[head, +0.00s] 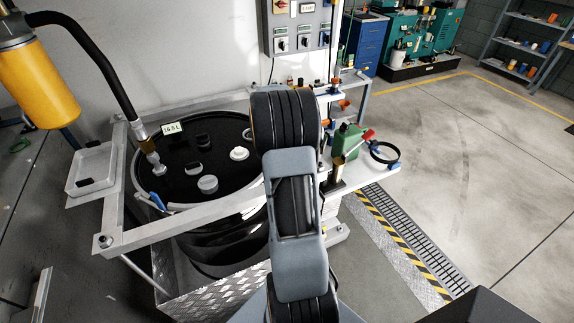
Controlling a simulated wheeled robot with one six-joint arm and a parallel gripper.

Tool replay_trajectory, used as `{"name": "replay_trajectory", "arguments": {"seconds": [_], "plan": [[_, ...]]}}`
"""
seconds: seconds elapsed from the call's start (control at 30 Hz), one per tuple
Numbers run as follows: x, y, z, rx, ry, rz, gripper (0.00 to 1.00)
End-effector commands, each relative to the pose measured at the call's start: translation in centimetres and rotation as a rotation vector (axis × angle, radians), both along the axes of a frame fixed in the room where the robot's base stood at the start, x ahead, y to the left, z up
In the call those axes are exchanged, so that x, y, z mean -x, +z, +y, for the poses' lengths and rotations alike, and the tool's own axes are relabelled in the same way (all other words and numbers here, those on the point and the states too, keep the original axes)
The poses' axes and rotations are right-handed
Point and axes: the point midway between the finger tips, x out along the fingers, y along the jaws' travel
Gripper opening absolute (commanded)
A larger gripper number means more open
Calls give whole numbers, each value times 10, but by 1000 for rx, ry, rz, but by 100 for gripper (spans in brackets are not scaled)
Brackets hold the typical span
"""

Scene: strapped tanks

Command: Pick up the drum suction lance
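A black drum (222,162) stands inside a pale metal frame (185,232). My arm crosses the middle of the view and hides part of the drum and frame. My gripper does not show.
A side shelf (375,180) holds a green can (346,141), a brass cup (338,171) and a black ring (384,152). A white tray (90,168) hangs at left. A control box (297,27) is on the wall. The floor (480,150) at right is clear.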

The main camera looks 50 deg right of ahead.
Motion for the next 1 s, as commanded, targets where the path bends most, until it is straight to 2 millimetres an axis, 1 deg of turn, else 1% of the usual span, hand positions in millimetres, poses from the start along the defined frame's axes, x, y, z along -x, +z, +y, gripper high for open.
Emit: {"name": "replay_trajectory", "arguments": {"seconds": [0.1,0.33,0.8,1.0], "plan": [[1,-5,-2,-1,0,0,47],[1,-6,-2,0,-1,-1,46],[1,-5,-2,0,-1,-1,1],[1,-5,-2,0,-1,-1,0]]}}
